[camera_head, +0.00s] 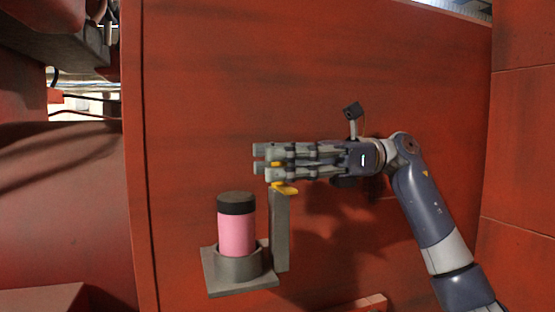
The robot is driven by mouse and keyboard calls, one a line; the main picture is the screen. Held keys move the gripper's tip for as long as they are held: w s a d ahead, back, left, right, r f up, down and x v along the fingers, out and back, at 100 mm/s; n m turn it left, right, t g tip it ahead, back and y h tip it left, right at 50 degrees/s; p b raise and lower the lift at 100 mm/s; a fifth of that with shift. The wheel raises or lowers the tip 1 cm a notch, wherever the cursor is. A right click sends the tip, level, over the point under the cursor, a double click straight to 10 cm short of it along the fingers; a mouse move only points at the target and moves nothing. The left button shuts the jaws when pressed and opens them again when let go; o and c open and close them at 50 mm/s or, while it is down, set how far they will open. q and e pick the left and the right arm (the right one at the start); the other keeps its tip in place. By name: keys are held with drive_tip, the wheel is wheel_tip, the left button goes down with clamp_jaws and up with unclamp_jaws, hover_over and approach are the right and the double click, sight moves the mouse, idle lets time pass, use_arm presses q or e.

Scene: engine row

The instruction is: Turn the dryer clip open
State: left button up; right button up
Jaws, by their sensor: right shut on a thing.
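The dryer is a pink cylinder (236,232) with a black cap, standing upright in a grey round holder (240,266) on a flat base. A grey upright post (280,230) rises just right of it. The yellow clip (286,188) is at the top of this post, partly hidden by my fingers. My right gripper (268,162) reaches in from the right, fingers pointing left, and is shut on the yellow clip. It is above and slightly right of the dryer's cap, apart from it. My left gripper is not in view.
A large red panel (220,80) stands behind the dryer, and my right arm's shadow falls on it. A red wall (520,130) closes the right side. Dark machine parts (85,45) and a gap are at the upper left. The space above the gripper is free.

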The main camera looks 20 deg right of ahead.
drive_tip(key=o, duration=1.1)
drive_tip(key=shift+d, duration=0.1)
drive_tip(key=shift+d, duration=0.1)
drive_tip(key=d, duration=1.1)
drive_tip(key=shift+w+d, duration=0.35)
drive_tip(key=shift+d, duration=0.05)
drive_tip(key=shift+d, duration=0.1)
